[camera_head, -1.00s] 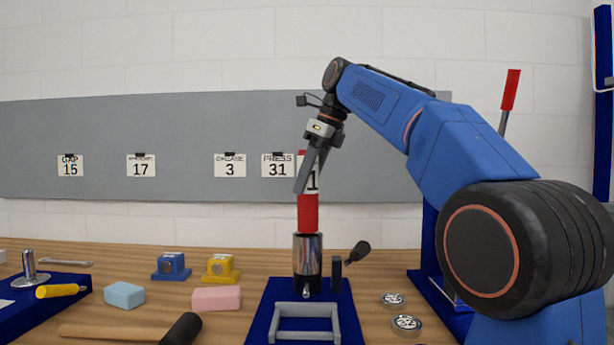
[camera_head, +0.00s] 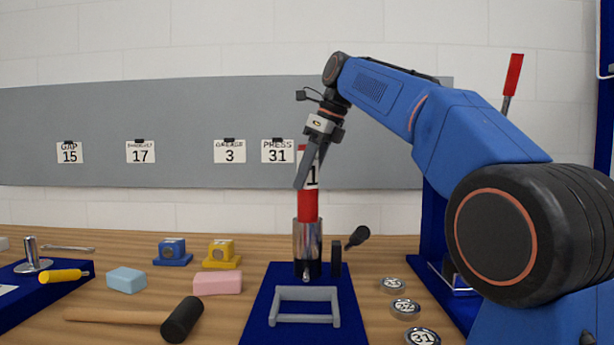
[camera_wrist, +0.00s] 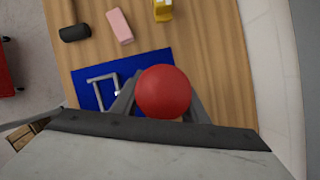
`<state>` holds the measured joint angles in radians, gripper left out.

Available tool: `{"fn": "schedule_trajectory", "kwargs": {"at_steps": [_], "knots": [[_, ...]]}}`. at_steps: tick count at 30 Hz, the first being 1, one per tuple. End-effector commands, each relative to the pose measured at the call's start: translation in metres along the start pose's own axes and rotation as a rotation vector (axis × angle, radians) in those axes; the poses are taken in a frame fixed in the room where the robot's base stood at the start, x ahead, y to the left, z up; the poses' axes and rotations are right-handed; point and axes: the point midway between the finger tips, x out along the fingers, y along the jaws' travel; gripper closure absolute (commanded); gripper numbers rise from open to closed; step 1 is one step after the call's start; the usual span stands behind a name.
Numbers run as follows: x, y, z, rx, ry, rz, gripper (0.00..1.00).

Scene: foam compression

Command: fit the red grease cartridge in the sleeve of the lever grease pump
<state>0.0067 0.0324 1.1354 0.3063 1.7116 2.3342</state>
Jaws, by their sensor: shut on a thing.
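The red grease cartridge (camera_head: 308,206) with a white numbered label stands upright above the lever grease pump. Its lower end meets the open top of the shiny metal sleeve (camera_head: 307,243); whether it is inside the bore or just behind the rim I cannot tell. My gripper (camera_head: 305,170) is shut on the upper part of the cartridge, its fingers tilted. In the wrist view the cartridge's round red end (camera_wrist: 163,91) sits between the fingers and hides the sleeve. The pump stands on a blue base (camera_head: 263,318) with a grey frame (camera_head: 306,293) in front and a black-knobbed lever (camera_head: 357,237) at right.
Several numbered round tins (camera_head: 405,308) lie right of the pump. A black mallet (camera_head: 182,319), a pink block (camera_head: 218,283), a light blue block (camera_head: 126,280) and yellow (camera_head: 222,255) and blue (camera_head: 172,252) fixtures lie to the left. A blue press frame stands at right.

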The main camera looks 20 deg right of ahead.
Motion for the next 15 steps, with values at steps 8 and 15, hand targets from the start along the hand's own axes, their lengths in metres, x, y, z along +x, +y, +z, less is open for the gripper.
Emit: {"fn": "schedule_trajectory", "kwargs": {"at_steps": [8,15], "knots": [[0.0022,0.0002,-0.001,0.0,-0.001,0.0,0.96],[0.0055,0.0001,-0.0023,0.0,-0.001,-0.001,0.96]]}}
